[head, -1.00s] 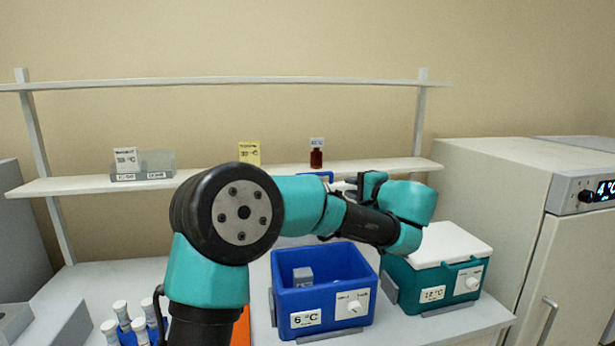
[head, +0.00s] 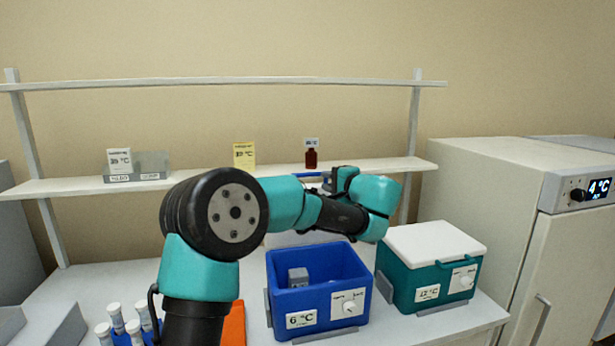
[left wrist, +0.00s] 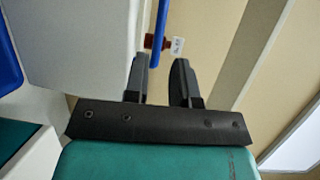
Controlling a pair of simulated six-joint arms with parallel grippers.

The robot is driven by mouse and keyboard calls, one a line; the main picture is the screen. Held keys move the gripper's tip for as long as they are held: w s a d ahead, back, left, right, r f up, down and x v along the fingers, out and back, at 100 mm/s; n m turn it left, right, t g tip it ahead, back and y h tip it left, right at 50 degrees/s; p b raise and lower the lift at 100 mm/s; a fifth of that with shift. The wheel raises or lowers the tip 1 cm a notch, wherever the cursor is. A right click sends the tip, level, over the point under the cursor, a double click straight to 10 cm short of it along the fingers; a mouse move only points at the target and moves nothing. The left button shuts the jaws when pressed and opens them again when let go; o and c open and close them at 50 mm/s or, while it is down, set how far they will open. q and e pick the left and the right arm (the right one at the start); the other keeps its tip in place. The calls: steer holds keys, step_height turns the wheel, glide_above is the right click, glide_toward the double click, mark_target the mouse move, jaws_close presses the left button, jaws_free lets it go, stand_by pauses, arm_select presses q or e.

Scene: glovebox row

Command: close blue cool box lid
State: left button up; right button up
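The blue cool box (head: 338,312) stands open on the bench with a small grey block inside. Its lid appears to be raised behind it: a pale panel with a blue edge (head: 310,175) shows, mostly hidden by my left arm. My left gripper (head: 328,183) is at that blue edge, above the back of the box. In the left wrist view, the two dark fingers (left wrist: 163,75) are apart, and a blue strip (left wrist: 160,35) lies just beyond the gap between them. I cannot tell whether they touch it. My right gripper is not in view.
A teal cool box (head: 425,285) with a closed white lid stands right of the blue one. A shelf (head: 390,165) behind holds a brown bottle (head: 311,158) and a yellow card (head: 244,154). Tubes (head: 116,320) and an orange item (head: 234,325) are front left. A white cabinet (head: 490,200) stands right.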

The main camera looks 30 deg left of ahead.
mark_target(309, 175)
arm_select(q)
steer(key=x, duration=1)
steer(key=shift+a, duration=0.15)
jaws_close()
